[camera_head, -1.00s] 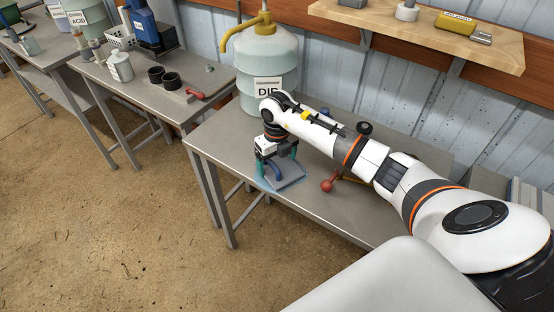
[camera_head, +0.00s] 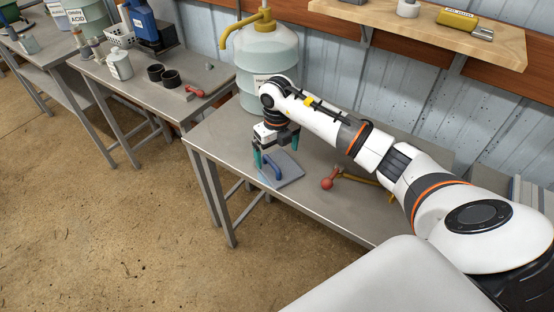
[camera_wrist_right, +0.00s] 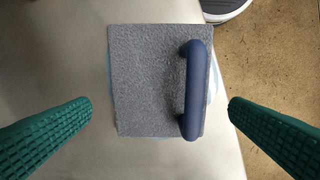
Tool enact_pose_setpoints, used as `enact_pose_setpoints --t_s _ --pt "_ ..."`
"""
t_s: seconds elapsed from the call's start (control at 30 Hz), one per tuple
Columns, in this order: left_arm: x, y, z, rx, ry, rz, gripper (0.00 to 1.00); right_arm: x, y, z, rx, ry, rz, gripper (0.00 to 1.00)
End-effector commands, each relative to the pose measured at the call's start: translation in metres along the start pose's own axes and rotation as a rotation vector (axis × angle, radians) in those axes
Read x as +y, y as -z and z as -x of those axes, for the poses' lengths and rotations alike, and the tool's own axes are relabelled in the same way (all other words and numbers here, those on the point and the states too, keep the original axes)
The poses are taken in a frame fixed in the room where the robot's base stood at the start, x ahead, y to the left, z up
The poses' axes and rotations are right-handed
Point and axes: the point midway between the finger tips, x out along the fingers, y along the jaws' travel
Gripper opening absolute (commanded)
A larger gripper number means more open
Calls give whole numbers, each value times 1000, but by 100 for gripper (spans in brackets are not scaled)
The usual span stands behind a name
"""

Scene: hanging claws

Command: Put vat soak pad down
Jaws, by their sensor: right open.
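The vat soak pad is a grey square pad (camera_head: 289,171) with a dark blue bar handle (camera_head: 273,168). It lies on the grey metal bench (camera_head: 225,150) near its front edge. My right gripper (camera_head: 275,154) is open above the pad, with teal fingers apart and nothing between them. In the right wrist view the pad (camera_wrist_right: 145,80) and its handle (camera_wrist_right: 193,90) lie beyond the open fingers (camera_wrist_right: 160,112), handle toward the right. A light blue edge (camera_wrist_right: 212,85) shows from under the pad. My left gripper is out of view.
A large pale vat (camera_head: 265,60) with a yellow pump stands behind the pad. A red-ended tool with a yellow handle (camera_head: 328,183) lies right of the pad. A second bench (camera_head: 120,90) with jars and black cups stands left. A wooden shelf (camera_head: 390,20) hangs above.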

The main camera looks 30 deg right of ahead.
Motion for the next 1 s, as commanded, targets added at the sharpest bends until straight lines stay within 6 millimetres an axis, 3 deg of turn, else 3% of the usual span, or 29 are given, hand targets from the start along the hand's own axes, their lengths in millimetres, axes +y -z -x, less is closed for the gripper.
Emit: enact_pose_setpoints --t_s 0.2,0.4,0.77,0.87,0.97,1.0 --pt "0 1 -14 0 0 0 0 0 1 47 5 -2 0 100" --pt "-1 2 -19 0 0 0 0 0 0 76 2 -1 0 100" --pt "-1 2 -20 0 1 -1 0 -2 0 84 0 7 4 100" --pt "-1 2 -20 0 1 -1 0 -26 -2 74 9 88 54 100" --pt "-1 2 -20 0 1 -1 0 -86 -10 59 34 302 154 100" --pt "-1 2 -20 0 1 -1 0 -116 -17 55 48 421 196 100"
